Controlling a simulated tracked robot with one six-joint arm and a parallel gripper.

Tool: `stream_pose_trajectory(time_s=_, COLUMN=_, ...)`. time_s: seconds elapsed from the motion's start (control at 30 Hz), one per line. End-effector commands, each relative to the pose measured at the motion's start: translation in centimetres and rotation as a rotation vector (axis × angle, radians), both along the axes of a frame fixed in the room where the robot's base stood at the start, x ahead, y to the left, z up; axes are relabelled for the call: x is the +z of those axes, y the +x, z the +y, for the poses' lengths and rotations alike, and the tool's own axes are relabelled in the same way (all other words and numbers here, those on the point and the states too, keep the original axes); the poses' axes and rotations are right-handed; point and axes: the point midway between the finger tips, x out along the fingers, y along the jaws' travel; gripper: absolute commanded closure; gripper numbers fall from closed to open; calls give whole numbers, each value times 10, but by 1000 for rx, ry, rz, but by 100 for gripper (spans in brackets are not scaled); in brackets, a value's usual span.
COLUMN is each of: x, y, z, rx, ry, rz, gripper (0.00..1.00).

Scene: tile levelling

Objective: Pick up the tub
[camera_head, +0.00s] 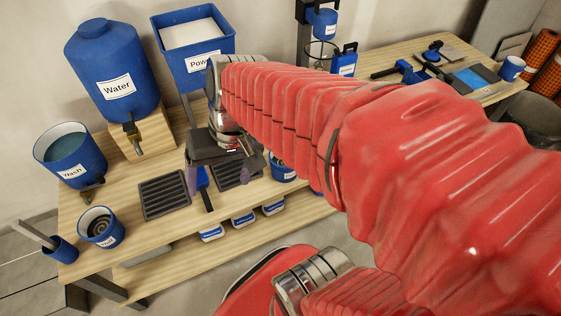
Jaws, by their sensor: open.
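My gripper (218,176) hangs over the front middle of the wooden bench, open, with its two fingertips apart above the dark grates. Several small blue-and-white tubs stand below the bench top on the lower shelf, among them a left one (211,234), a middle one (242,219) and a right one (273,207). A blue labelled container (284,174) sits on the bench right of my gripper, partly hidden by my red arm. I cannot tell which of these is the tub. No tub shows between the fingers.
A water tank (112,70) stands on a wooden block. A powder bin (193,45), wash bucket (70,155) and labelled bucket (101,228) are also on the bench. A dark grate (164,196) lies left of my gripper. Another bench (385,62) with tools stands at the back right.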

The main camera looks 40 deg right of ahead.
Motion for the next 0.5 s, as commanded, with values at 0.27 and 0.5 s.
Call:
stream_pose_trajectory(time_s=0.27, x=-32, y=13, z=-8, rx=-192, ry=218, rz=171, gripper=0)
stream_pose_trajectory(time_s=0.5, x=-55, y=27, z=-19, rx=-361, ry=421, rz=282, gripper=0)
